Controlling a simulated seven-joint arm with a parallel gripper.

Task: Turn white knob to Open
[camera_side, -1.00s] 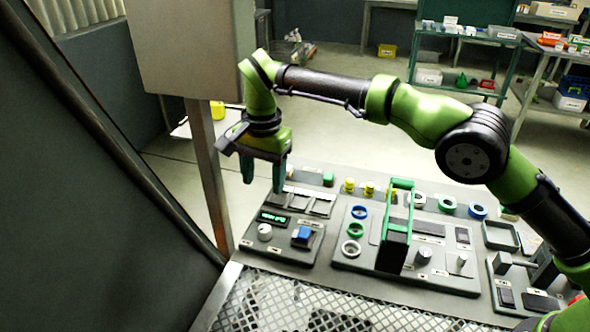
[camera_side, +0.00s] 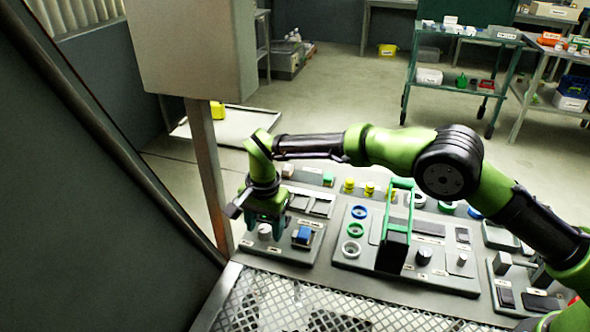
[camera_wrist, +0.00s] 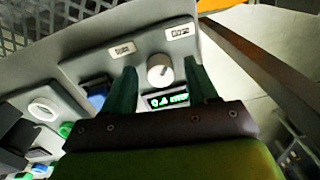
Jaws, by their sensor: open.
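The white knob (camera_side: 264,232) is a round dial on the left panel box. It also shows in the wrist view (camera_wrist: 160,70), with a pointer mark toward its right side. My gripper (camera_side: 266,226) is above the panel, pointing down. In the wrist view the open fingers stand on either side of the knob, with gaps visible. Two small labels, one upper left (camera_wrist: 122,50) and one upper right (camera_wrist: 180,32) of the knob, are too blurred to read. A green-lit display (camera_wrist: 167,99) sits by the knob, partly behind my gripper.
A blue switch (camera_side: 303,235) is just right of the knob on the same box. A green-handled black block (camera_side: 396,240) stands upright on the middle panel, among rings and knobs. A grey post (camera_side: 208,170) rises close to the left.

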